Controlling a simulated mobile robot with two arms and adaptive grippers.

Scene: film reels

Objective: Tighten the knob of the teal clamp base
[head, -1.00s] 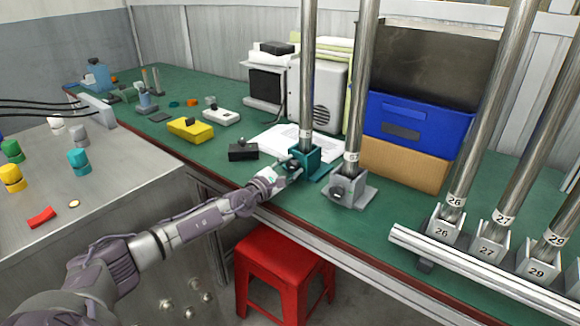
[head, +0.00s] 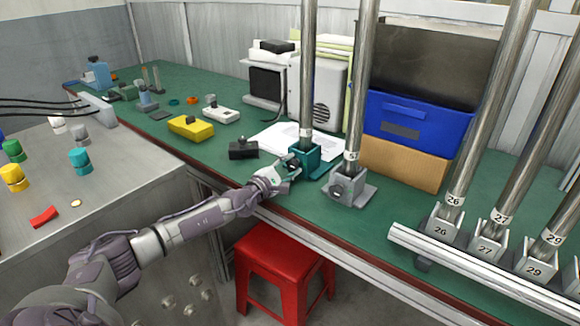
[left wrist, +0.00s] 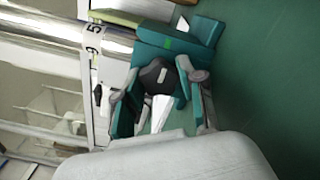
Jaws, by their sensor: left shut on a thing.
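The teal clamp base (head: 308,155) stands on the green bench near its front edge and holds an upright metal pole (head: 308,75). In the left wrist view the clamp base (left wrist: 172,42) lies sideways, with its dark knob (left wrist: 155,77) facing me. My left gripper (head: 288,168) reaches the front of the base from the left. It is shut on the knob, with a finger on each side of it in the left wrist view (left wrist: 160,98). The knob is mostly hidden by the gripper in the head view. My right gripper is not in view.
A grey clamp base (head: 347,188) with another pole stands close on the right. A black box (head: 243,150) and paper (head: 270,139) lie to the left and behind. A numbered pole rack (head: 470,270) is at the right. A red stool (head: 284,262) stands below the bench edge.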

